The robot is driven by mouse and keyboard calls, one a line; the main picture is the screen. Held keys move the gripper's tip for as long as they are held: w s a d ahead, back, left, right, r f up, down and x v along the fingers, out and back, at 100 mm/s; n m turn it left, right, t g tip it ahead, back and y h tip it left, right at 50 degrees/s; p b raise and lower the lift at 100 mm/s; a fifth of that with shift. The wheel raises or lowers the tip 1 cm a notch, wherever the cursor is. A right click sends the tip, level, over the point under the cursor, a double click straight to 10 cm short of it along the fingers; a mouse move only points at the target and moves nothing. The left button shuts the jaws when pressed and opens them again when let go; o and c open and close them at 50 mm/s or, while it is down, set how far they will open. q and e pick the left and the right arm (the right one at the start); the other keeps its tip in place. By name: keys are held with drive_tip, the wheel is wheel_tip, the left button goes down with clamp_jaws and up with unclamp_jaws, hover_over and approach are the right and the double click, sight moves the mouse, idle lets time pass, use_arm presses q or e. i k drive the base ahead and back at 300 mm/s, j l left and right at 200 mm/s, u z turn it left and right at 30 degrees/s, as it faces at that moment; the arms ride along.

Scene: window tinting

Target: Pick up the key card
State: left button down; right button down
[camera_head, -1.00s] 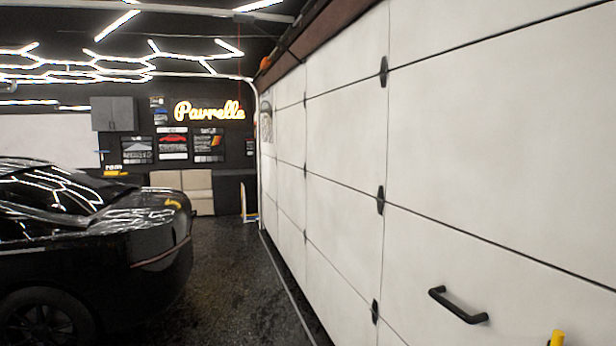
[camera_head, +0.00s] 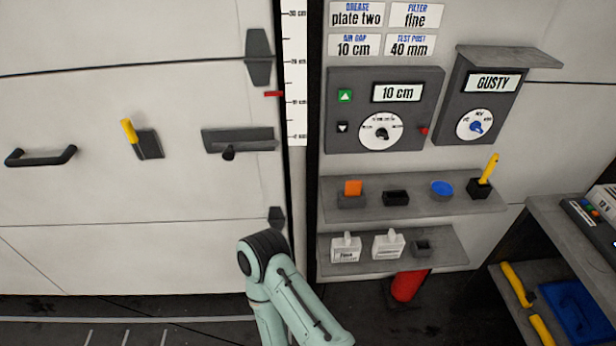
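Part of one of my pale green arms shows at the bottom centre, below and left of the shelves. Neither of my grippers is in view.
The lower shelf (camera_head: 440,262) holds two white-labelled items. A control box (camera_head: 410,105) hangs above. A side rack stands at right.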

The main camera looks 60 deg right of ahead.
sight(353, 189)
drive_tip(key=z, duration=2.5)
drive_tip(key=i+l, duration=0.25)
drive_tip(key=l, duration=0.15)
drive_tip(key=i+l+u, duration=0.15)
drive_tip(key=i+l, duration=0.4)
drive_tip(key=l, duration=0.2)
drive_tip(key=u, duration=0.05)
